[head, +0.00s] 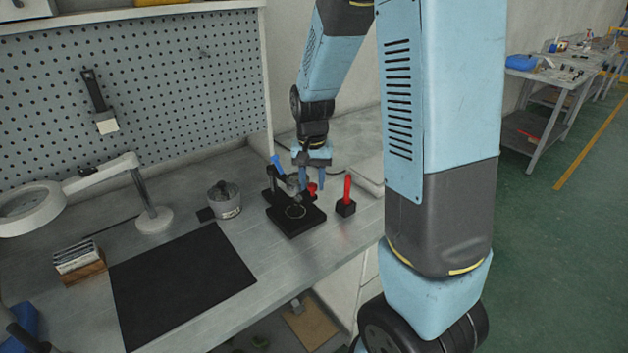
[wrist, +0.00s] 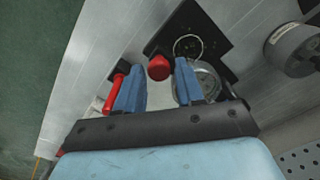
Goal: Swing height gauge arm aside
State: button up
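The height gauge stands on the bench with a black base (head: 283,221) bearing a pale ring, a small grey arm, and a red knob (head: 312,188). In the wrist view the base (wrist: 218,42) lies beyond the fingers, and a round grey part (wrist: 207,82) is partly hidden by the right finger. My gripper (head: 313,182) is low over the gauge's right side, pointing down. In the wrist view my gripper (wrist: 159,64) is open, with the red knob (wrist: 160,68) showing between the fingertips and gaps on both sides. Contact is not visible.
A red-handled tool (head: 347,190) stands in a black block right of the gauge, close outside my left finger in the wrist view. A lidded metal pot (head: 225,200), black mat (head: 180,280) and magnifier lamp (head: 150,210) are left. A pegboard (head: 180,80) stands behind.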

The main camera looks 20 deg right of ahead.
jog(key=shift+f, duration=0.15)
grip_shut()
dwell(0.5)
